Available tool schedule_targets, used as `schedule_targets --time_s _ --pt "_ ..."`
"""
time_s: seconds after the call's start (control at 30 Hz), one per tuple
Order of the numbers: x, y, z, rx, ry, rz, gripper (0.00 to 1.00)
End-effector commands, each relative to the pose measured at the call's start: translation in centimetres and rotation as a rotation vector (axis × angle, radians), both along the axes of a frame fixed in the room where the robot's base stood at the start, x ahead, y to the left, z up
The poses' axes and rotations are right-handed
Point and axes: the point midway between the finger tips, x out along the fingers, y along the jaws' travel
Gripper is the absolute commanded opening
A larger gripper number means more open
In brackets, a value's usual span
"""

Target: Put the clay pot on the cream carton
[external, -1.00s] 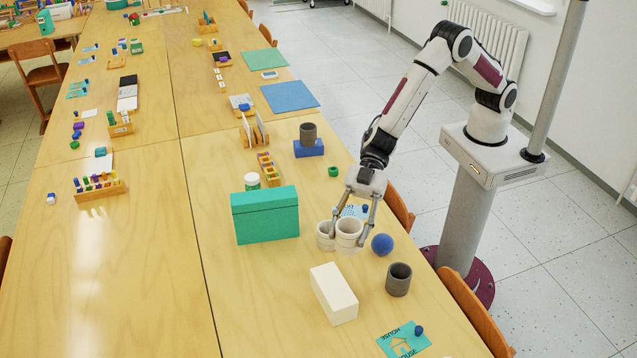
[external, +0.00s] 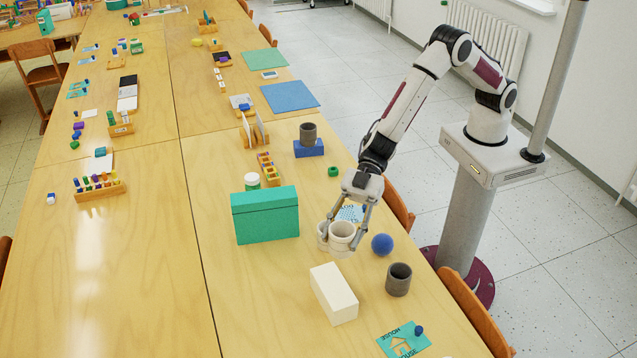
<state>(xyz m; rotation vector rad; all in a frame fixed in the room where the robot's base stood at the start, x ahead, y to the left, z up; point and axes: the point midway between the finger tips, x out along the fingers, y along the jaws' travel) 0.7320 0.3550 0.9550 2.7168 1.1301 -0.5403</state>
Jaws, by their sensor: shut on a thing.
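My gripper (external: 346,230) points down with its fingers shut on a white pot (external: 342,238), one finger on each side of it. The pot is upright; I cannot tell whether its bottom touches the table. A second white pot (external: 321,235) stands close behind it on the left, partly hidden by a finger and the held pot. The cream carton (external: 334,294) lies flat on the table, nearer the camera, with its top bare. A dark grey pot (external: 398,280) stands right of the carton, and another dark grey pot (external: 308,133) sits on a blue block (external: 309,149).
A blue ball (external: 382,244) lies just right of the held pot. A teal box (external: 265,215) stands to the left. A teal house card (external: 404,341) with a small blue piece lies near the front edge. The table left of the carton is clear.

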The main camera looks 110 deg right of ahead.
Motion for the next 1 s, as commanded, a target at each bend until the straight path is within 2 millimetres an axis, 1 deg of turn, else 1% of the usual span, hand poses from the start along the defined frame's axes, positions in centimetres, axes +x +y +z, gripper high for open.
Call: schedule_targets --time_s 0.1,0.3,0.47,0.83,1.0 --pt "0.0 0.0 -1.7 0.000 0.003 -0.001 0.17" --pt "0.0 0.0 -4.2 -0.001 0.001 0.000 0.17" --pt "0.0 0.0 -4.9 0.001 -0.001 0.000 0.17" --pt "0.0 0.0 -5.2 0.000 0.000 0.000 0.17" --pt "0.0 0.0 -6.5 -0.001 0.001 0.000 0.17"
